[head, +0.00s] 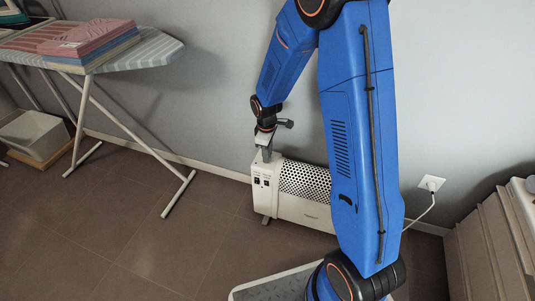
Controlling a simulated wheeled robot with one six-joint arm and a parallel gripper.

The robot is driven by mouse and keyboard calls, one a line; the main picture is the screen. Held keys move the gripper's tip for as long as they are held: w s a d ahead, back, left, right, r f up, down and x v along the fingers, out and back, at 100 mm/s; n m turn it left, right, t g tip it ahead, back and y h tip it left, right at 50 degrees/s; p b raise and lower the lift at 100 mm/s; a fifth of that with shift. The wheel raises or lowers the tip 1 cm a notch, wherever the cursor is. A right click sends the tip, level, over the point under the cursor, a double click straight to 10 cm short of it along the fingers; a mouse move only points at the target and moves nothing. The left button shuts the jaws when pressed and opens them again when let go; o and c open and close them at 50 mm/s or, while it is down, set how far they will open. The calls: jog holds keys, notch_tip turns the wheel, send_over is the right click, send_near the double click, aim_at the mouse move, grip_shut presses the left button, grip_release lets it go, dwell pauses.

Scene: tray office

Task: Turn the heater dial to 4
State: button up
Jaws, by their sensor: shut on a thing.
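The heater (303,208) is a low white unit with a perforated grille, standing on the floor against the wall. Its control end, with small dark switches, faces left. My gripper (266,157) points down at the top of that end and is shut on the heater dial. The dial itself is hidden by the fingers, and no numbers on it can be read.
An ironing board (150,53) with folded cloths (90,40) stands at the left, above a white bin (35,134). A wall socket (431,183) with a plugged-in cord is right of the heater. Boxes or binders (490,240) stand at the right. The middle-left floor is clear.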

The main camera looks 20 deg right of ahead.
jog(key=m, duration=0.4)
jog(key=shift+m, duration=0.3)
jog(key=m, duration=0.4)
jog(key=shift+m, duration=0.3)
jog(key=m, duration=0.4)
jog(key=shift+w+m+g, duration=0.1)
jog(key=shift+m+g, duration=0.2)
jog(key=m, duration=0.3)
jog(key=shift+m, duration=0.3)
jog(key=m, duration=0.3)
jog(key=shift+w+m, duration=0.1)
jog(key=shift+m, duration=0.2)
jog(key=m, duration=0.9)
jog(key=shift+m+y, duration=0.3)
jog(key=shift+m, duration=1.5)
